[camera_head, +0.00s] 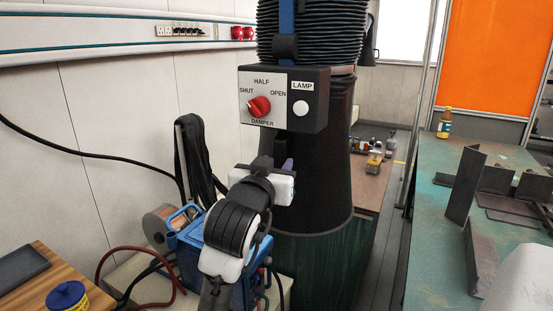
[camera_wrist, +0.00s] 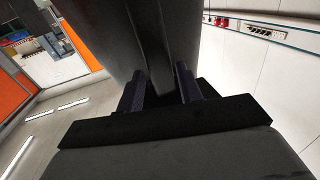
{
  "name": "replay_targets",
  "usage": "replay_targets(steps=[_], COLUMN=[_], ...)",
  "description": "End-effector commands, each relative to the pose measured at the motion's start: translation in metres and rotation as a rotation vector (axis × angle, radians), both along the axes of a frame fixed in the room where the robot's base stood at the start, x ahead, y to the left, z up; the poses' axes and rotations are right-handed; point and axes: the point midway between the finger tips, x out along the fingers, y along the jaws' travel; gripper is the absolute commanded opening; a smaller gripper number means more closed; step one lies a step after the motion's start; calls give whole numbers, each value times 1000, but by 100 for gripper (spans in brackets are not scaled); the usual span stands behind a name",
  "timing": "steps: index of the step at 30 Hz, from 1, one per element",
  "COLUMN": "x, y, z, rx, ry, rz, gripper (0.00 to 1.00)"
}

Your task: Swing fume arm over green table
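The fume arm's black hood (camera_head: 325,190) hangs in the middle of the head view, below a ribbed black hose (camera_head: 330,35). A box (camera_head: 315,90) on its front carries a red damper knob (camera_head: 259,106), pointing near SHUT, and a lamp button. My gripper (camera_head: 286,168) is at the hood's front, just below this box. In the wrist view its two fingers (camera_wrist: 160,90) stand apart, with a dark ridge (camera_wrist: 158,50) between them. I cannot tell whether they touch it. The green table (camera_head: 430,235) is at the right, apart from the hood.
A brown bench (camera_head: 370,188) with small items is behind the hood. A blue machine (camera_head: 190,245) and cables are at the left, near a wooden table (camera_head: 30,290). An orange panel (camera_head: 497,55) stands behind.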

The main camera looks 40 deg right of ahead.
Motion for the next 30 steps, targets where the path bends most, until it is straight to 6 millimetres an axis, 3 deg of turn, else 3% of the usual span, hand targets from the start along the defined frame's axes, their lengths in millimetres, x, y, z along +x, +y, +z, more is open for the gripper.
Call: replay_targets(steps=[13,21,30], x=[6,6,5], y=[-10,-10,-11], z=[0,0,0], rx=[0,0,0], ry=[-1,-1,-1], rz=[0,0,-2], gripper=[36,1,0])
